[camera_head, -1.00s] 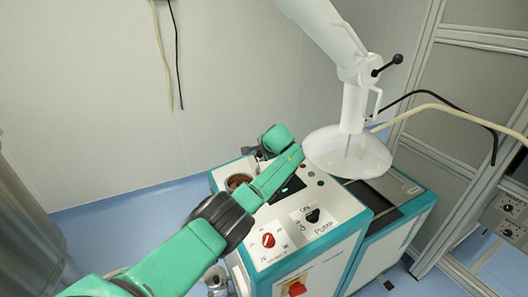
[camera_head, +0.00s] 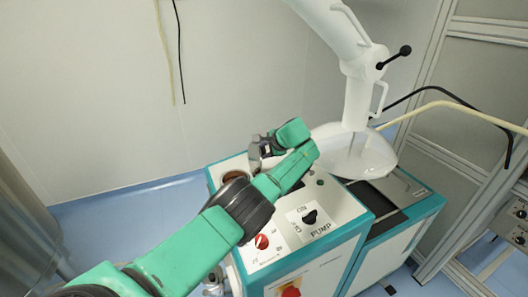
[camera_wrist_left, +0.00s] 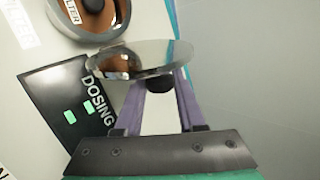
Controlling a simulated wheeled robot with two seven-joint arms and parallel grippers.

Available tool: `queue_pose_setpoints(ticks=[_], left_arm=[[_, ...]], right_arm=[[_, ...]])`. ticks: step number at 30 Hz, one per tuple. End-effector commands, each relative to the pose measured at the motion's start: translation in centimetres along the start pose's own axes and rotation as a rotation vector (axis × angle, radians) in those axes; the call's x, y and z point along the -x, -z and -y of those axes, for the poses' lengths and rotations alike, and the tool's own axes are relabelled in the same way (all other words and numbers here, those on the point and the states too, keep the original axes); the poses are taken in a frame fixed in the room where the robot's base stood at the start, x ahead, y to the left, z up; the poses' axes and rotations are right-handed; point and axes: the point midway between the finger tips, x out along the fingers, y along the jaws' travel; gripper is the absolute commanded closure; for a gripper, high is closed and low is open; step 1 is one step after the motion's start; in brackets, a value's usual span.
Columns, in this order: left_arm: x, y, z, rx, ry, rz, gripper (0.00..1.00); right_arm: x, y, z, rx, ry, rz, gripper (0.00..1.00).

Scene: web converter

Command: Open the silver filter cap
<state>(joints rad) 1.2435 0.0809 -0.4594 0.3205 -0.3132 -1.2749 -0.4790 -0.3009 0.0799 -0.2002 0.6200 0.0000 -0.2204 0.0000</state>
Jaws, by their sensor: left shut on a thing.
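The silver filter cap (camera_wrist_left: 145,62) is a shiny round disc with a dark knob. My left gripper (camera_wrist_left: 160,88) is shut on that knob, and the cap is tilted, seen nearly edge-on. In the head view the cap (camera_head: 255,154) shows partly behind my left gripper (camera_head: 266,147), above the machine top. The open filter port (camera_head: 234,177) is a round ring with a brown inside. It shows in the left wrist view (camera_wrist_left: 100,18) beyond the cap, which is apart from it. My right gripper is not in view.
The machine top holds a red knob (camera_head: 262,241) and a black pump switch (camera_head: 309,217). A white bowl (camera_head: 362,158) under a white column (camera_head: 356,100) stands right of my gripper. A dark dosing panel (camera_wrist_left: 65,105) lies beside the port. Free room is above and left.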

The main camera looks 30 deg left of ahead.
Motion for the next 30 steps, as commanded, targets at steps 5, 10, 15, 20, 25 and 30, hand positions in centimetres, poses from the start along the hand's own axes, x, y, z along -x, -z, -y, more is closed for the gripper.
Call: queue_pose_setpoints(ticks=[5,10,15,20,25,30], left_arm=[[0.0,0.1,-0.1,0.0,-0.002,-0.003,0.31],[0.0,0.0,-0.1,0.001,-0.001,-0.002,0.31],[0.4,0.1,0.0,0.0,-0.001,-0.003,0.31],[2.2,0.2,0.1,-0.001,-0.001,-0.005,0.31],[5.2,0.2,-0.1,0.002,0.001,-0.007,0.31],[9.9,0.3,-0.3,0.002,0.001,-0.006,0.31]], right_arm=[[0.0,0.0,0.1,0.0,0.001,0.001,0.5],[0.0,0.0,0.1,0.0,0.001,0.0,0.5],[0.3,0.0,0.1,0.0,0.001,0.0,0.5],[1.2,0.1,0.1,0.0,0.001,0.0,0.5],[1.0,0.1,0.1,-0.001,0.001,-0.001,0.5],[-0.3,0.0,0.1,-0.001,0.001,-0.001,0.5]])
